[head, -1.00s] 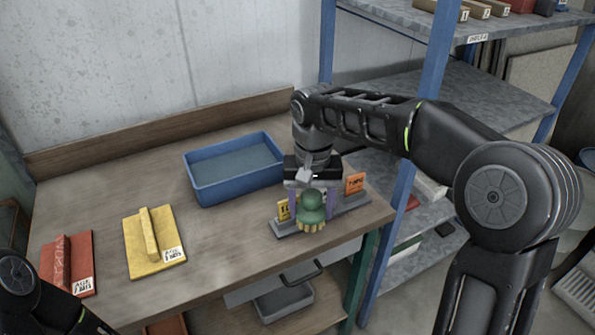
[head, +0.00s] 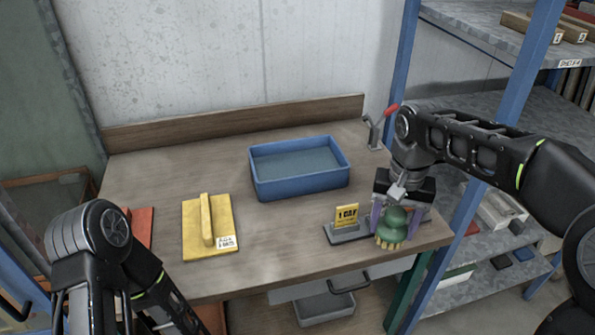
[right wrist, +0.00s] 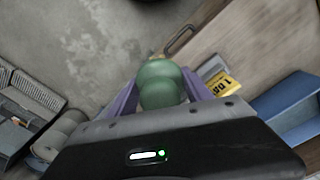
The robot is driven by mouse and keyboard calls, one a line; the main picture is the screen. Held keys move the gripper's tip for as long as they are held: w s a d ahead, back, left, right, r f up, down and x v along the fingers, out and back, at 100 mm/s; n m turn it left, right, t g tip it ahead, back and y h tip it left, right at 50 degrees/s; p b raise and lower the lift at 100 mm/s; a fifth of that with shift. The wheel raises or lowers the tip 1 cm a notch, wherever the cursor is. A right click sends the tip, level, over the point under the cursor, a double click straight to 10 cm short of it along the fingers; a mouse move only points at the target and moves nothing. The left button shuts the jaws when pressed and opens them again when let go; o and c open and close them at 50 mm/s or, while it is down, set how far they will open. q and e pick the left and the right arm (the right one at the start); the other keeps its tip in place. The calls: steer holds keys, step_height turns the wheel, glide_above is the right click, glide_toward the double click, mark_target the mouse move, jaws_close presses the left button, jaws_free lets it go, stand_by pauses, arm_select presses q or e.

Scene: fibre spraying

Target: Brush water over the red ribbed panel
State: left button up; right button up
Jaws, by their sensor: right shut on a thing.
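My right gripper (head: 396,208) has its purple fingers shut on the green knob of a brush (head: 391,226) with pale yellow bristles pointing down. The brush is at the grey holder (head: 350,233) near the table's front right edge; I cannot tell whether it is clear of it. The knob also shows between the fingers in the right wrist view (right wrist: 160,85). A blue tray (head: 299,184) of water stands behind and left of the brush. The red panel (head: 143,224) is at the far left, mostly hidden by my left arm. My left gripper is not in view.
A yellow panel (head: 222,217) with a raised bar lies between the red panel and the tray. A yellow card (head: 346,215) stands on the holder. A red-handled clamp (head: 376,128) is at the back right. Metal shelves (head: 500,75) stand at the right.

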steer(key=shift+w, duration=0.1)
stand_by(0.3)
steer(key=w+n, duration=0.2)
steer(key=w, duration=0.1)
steer(key=w+n, duration=0.1)
steer(key=shift+w+r, duration=0.25)
steer(key=shift+r, duration=0.1)
steer(key=shift+s, duration=0.1)
